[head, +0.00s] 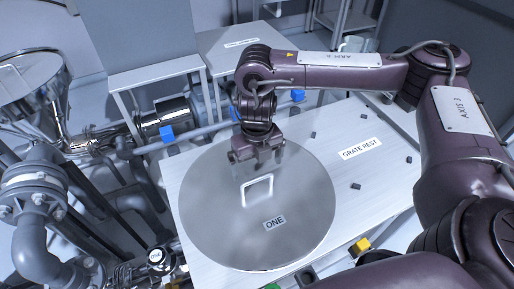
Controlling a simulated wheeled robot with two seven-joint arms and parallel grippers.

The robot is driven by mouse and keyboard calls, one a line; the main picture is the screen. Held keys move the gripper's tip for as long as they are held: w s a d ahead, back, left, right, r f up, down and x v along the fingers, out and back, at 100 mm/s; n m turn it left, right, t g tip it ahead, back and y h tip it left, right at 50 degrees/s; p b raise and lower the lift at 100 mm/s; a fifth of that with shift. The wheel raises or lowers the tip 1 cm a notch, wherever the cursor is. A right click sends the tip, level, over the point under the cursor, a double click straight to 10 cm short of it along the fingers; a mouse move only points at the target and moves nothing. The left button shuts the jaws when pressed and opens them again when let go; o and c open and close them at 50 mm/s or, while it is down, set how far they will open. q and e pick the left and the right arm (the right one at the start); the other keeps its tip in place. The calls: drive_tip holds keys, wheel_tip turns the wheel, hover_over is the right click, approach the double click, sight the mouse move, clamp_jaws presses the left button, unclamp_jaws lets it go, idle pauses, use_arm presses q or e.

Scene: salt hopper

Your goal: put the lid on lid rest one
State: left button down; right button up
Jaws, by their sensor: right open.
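The lid is a large round grey metal disc (215,215) with an upright loop handle (258,190) and a label reading ONE. It lies flat over the left part of a pale metal table. My right gripper (257,163) is open and points down just above and behind the handle. It looks apart from the handle, and its fingers are partly hidden by its own body. My left gripper is not in view. I cannot tell which surface is lid rest one.
The pale table (390,180) carries a GRATE REST label (361,149) and several small dark blocks. A second table (225,45) stands behind; its label is too small to read. Pipes (35,220) and a round metal vessel (30,80) crowd the left side. A yellow block (360,246) sits at the front edge.

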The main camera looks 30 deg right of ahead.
sight(257, 179)
drive_tip(key=shift+r+p, duration=0.35)
drive_tip(key=shift+r, duration=1.9)
